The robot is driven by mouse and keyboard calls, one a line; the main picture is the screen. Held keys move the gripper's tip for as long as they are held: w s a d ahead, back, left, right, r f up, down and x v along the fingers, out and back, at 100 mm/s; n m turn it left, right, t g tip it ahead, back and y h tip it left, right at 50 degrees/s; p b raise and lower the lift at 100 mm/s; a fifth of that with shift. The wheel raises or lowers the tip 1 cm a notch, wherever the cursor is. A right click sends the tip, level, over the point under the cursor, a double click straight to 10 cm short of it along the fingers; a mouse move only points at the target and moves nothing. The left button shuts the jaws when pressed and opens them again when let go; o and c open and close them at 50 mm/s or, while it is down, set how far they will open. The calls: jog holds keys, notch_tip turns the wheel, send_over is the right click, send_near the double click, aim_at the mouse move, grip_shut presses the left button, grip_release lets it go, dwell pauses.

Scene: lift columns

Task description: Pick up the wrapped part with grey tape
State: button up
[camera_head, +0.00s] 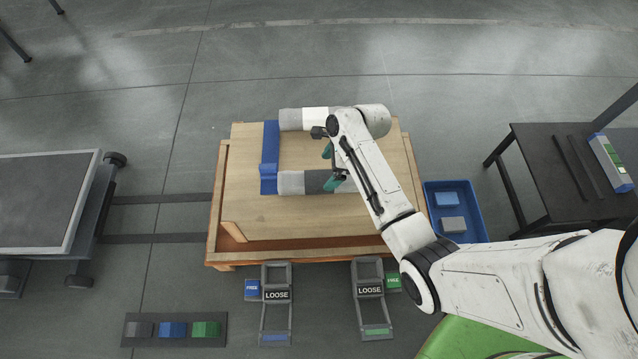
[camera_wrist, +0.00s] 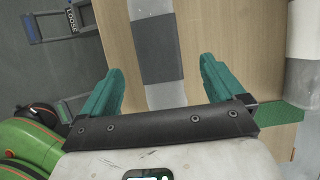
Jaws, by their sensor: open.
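A lying column (camera_head: 291,182) runs along the near side of the wooden top, light grey with a darker grey wrapped band (camera_head: 317,180). In the wrist view the dark grey band (camera_wrist: 158,45) crosses this column between pale sections. My gripper (camera_head: 331,167) is open above it, with teal fingers. In the wrist view my gripper (camera_wrist: 161,68) has one finger on either side of the column, apart from it. A second lying column (camera_head: 291,119), grey and white, is on the far side; it shows at the right of the wrist view (camera_wrist: 302,75). My arm hides the right parts of both.
A blue bracket (camera_head: 270,158) stands at the columns' left ends on the wooden top (camera_head: 250,215). A blue bin (camera_head: 484,230) is right of it. Two LOOSE frames (camera_head: 277,295) lie in front. A dark table (camera_head: 560,165) stands right, a grey cart (camera_head: 45,200) left.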

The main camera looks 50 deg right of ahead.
aim_at(322, 177)
jog(key=shift+b+x, duration=1.6)
jog(key=shift+x, duration=1.85)
jog(key=shift+s, duration=0.1)
jog(key=shift+c, duration=0.2)
jog(key=c, duration=1.3)
jog(key=shift+r, duration=0.1)
jog(key=shift+c, duration=0.9)
